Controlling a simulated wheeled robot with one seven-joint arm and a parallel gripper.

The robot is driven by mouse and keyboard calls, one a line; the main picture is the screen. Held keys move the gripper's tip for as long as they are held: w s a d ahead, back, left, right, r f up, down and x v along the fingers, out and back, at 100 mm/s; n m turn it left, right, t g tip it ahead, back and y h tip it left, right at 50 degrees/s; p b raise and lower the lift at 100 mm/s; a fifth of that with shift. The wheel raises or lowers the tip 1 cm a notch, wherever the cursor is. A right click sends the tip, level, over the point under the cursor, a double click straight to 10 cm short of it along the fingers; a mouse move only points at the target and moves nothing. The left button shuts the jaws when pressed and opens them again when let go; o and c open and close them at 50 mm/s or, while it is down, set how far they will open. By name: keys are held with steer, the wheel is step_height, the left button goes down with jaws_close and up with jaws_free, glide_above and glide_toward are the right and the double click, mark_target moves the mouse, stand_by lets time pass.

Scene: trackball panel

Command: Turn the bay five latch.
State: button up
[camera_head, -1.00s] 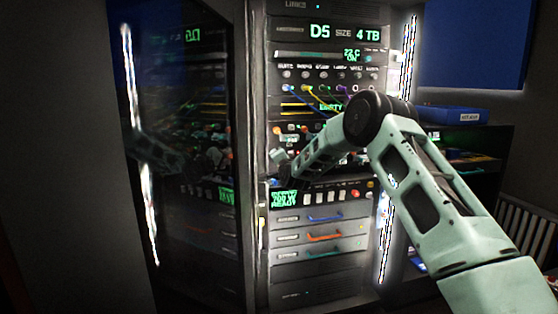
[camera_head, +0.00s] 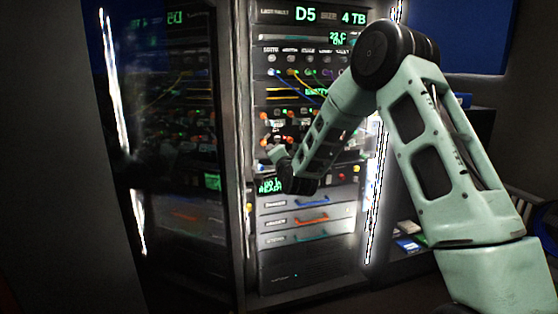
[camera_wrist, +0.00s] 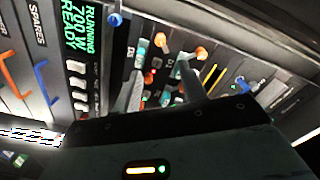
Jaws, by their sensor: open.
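The drive bay row (camera_head: 290,125) sits mid-height in the rack, with orange-knobbed latches; my arm partly covers it. In the wrist view, orange and teal latches show around my gripper: one orange knob (camera_wrist: 173,52) at the top, another (camera_wrist: 149,77) between the fingers. The bay labels are too small to read surely, so I cannot tell which latch is bay five. My gripper (camera_wrist: 160,74) is open and empty, its fingers pointing at the bays. In the head view my gripper (camera_head: 274,154) is before the rack's left side, below the orange knobs.
A green status display (camera_head: 270,186) and drawers with blue, orange and teal handles (camera_head: 311,219) lie below the bays. Patch cables (camera_head: 300,77) cross the panel above. A dark glossy door (camera_head: 175,150) stands at left.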

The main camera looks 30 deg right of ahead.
steer(key=v, duration=0.3)
steer(key=shift+s, duration=0.25)
